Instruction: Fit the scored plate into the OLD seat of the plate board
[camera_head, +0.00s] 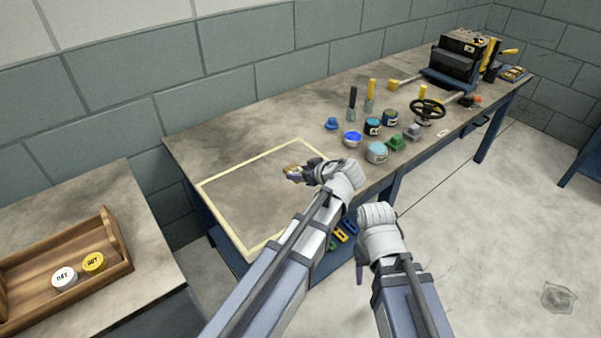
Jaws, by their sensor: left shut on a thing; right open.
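My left gripper (298,173) is shut on a small yellow piece (291,168) above the yellow-outlined area of the bench. The fingers hide much of this piece, and I cannot tell whether it is scored. My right gripper (360,268) is open, low in front of the bench's front edge, with its fingers partly hidden by my arm. I cannot make out the plate board or an OLD seat for certain. A small blue board with yellow parts (515,73) lies at the bench's far right end, too small to read.
The long bench (230,130) carries several paint pots (376,152), yellow-handled tools (371,90), a black handwheel (427,108) and a dark machine (455,60). The outlined area (262,157) looks clear. A wooden tray (119,245) with white and yellow discs stands at left.

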